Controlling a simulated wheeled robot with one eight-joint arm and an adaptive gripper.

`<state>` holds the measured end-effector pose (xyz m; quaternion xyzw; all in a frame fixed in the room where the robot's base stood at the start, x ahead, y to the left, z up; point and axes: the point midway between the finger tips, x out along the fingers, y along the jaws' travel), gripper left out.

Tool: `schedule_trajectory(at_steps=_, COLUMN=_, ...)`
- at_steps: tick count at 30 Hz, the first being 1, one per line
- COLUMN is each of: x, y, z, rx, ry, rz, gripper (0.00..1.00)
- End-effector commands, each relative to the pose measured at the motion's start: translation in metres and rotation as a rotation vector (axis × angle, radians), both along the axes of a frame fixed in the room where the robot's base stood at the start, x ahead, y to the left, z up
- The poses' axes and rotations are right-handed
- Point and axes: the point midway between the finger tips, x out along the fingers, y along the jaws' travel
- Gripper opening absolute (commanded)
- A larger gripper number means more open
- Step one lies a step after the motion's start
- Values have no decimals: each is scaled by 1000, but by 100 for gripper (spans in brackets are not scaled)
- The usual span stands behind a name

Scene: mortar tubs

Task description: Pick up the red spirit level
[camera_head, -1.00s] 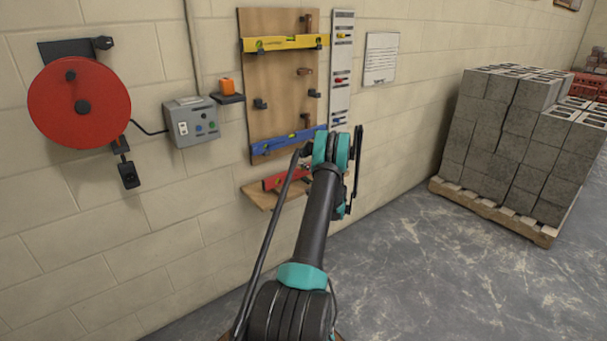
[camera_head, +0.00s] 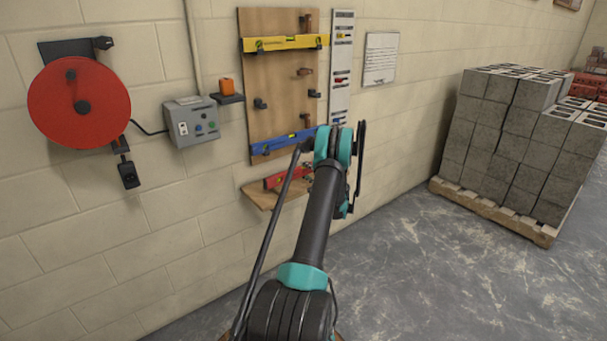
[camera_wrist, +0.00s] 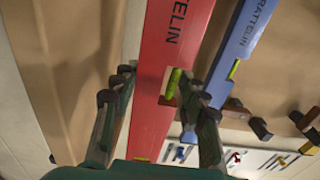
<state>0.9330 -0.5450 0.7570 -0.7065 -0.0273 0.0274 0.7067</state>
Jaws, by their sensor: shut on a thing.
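The red spirit level (camera_head: 287,179) shows in the head view just above the small wooden shelf (camera_head: 262,199); I cannot clearly tell whether it still touches it. In the wrist view the red level (camera_wrist: 165,60) runs lengthwise between my fingers, with its green vial visible. My gripper (camera_wrist: 157,90) is shut on the red level, one finger on each side. In the head view my arm hides most of the gripper and the level's right end.
A blue level (camera_head: 280,144) hangs just above on the wooden board (camera_head: 281,87), close beside the red one in the wrist view. A yellow level (camera_head: 286,43) hangs higher. A red reel (camera_head: 100,106) and control box (camera_head: 190,121) are left.

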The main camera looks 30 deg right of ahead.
Motion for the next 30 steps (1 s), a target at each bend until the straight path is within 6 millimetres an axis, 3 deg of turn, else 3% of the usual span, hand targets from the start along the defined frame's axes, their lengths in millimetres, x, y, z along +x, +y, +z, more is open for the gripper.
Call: schedule_trajectory(at_steps=30, x=-72, y=-6, z=0, rx=0, ry=-1, rz=0, gripper=11)
